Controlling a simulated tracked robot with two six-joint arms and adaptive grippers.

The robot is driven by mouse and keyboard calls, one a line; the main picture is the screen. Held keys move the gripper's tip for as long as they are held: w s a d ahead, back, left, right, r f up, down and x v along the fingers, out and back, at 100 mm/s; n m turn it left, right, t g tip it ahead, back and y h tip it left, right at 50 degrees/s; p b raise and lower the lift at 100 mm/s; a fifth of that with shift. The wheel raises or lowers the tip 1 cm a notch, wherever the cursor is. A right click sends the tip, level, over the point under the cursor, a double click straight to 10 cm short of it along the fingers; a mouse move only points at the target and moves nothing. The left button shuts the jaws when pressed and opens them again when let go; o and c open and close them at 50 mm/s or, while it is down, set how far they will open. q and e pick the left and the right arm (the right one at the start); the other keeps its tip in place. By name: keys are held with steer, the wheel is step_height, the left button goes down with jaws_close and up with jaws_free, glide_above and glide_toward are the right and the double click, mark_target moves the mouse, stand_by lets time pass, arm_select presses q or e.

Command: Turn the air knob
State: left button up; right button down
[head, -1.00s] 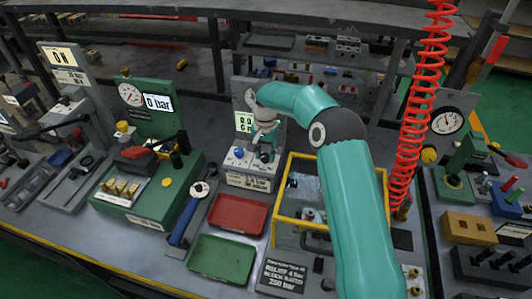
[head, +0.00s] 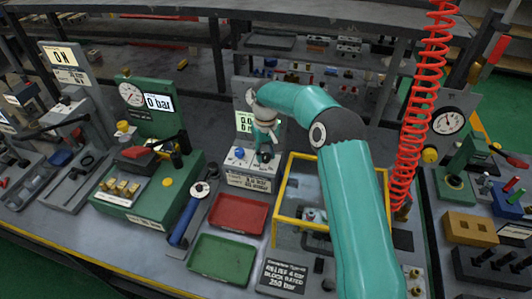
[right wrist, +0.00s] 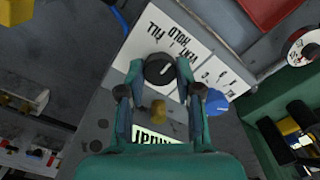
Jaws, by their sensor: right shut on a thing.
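The air knob, which looks to be the black round knob (right wrist: 160,70), sits on a white panel (right wrist: 143,47) lettered FILL, HOLD and VENT in the right wrist view. My right gripper (right wrist: 158,76) has one finger on each side of it and is shut on it. In the head view my right gripper (head: 264,156) reaches down onto the small station at the back middle and hides the knob. A blue knob (right wrist: 219,101) stands on the same panel beside the right finger. My left gripper is not in view.
A lit display (head: 244,122) stands behind the station. A red tray (head: 238,214) and a green tray (head: 222,259) lie in front. A yellow-framed box (head: 281,198) is to the right, under my arm. A green gauge block (head: 150,190) stands left. A red coiled hose (head: 418,110) hangs right.

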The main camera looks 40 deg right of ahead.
mark_target(266, 155)
steer(key=n, duration=0.4)
steer(key=shift+w+r+n, duration=0.15)
steer(key=shift+n, duration=0.15)
steer(key=n, duration=0.4)
steer(key=shift+n, duration=0.3)
steer(key=c, duration=0.9)
jaws_free()
steer(key=shift+c, duration=0.2)
steer(key=shift+o, duration=0.9)
step_height(266, 155, up, 12)
steer(key=shift+f, duration=0.2)
